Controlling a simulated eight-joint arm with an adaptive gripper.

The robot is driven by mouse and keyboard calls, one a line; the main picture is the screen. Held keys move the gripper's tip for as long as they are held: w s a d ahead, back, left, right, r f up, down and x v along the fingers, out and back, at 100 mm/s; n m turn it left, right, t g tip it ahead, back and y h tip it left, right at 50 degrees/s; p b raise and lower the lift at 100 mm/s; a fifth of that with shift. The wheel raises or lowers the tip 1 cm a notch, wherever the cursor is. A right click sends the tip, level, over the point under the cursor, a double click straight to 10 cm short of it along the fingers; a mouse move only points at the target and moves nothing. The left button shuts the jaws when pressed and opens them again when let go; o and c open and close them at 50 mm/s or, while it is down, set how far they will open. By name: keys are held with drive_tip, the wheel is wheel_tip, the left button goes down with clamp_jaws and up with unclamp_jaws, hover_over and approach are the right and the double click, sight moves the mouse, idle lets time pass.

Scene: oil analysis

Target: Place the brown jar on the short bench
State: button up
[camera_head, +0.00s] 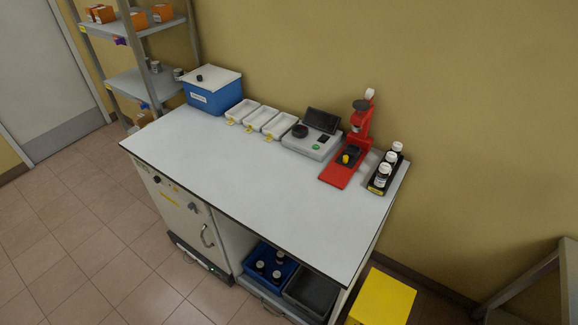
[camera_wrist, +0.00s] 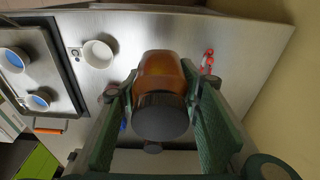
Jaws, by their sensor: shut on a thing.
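The brown jar (camera_wrist: 160,72) is in the wrist view, an amber-brown body with a dark grey lid turned toward the camera. My gripper (camera_wrist: 152,92) has its green-padded fingers on either side of the jar and is shut on it. A grey metal surface (camera_wrist: 235,55) lies behind the jar; I cannot tell whether the jar touches it. Neither the gripper nor the jar shows in the head view. The head view shows a white-topped bench (camera_head: 235,165); I cannot tell whether it is the short bench.
In the wrist view, a white cup (camera_wrist: 97,54), a dark-edged tray (camera_wrist: 52,60) and small red items (camera_wrist: 207,62) are nearby. On the white bench, a blue box (camera_head: 212,98), white trays, a scale (camera_head: 312,143) and a red stand (camera_head: 345,170) line the back; its front is clear.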

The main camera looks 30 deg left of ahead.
drive_tip(key=w+a+r+n+t+p, duration=0.2)
drive_tip(key=a+n, duration=0.7)
drive_tip(key=a, duration=3.8)
wheel_tip(320, 180, up, 3)
drive_tip(key=n+y+p, duration=0.2)
drive_tip(key=n+p, duration=0.1)
drive_tip(key=n, duration=0.6)
hover_over(333, 223)
drive_tip(key=shift+s+d, duration=0.1)
drive_tip(key=shift+s, duration=0.2)
drive_tip(key=shift+f+b, duration=0.3)
drive_tip(key=shift+f, duration=2.55)
drive_tip(key=shift+f, duration=2.1)
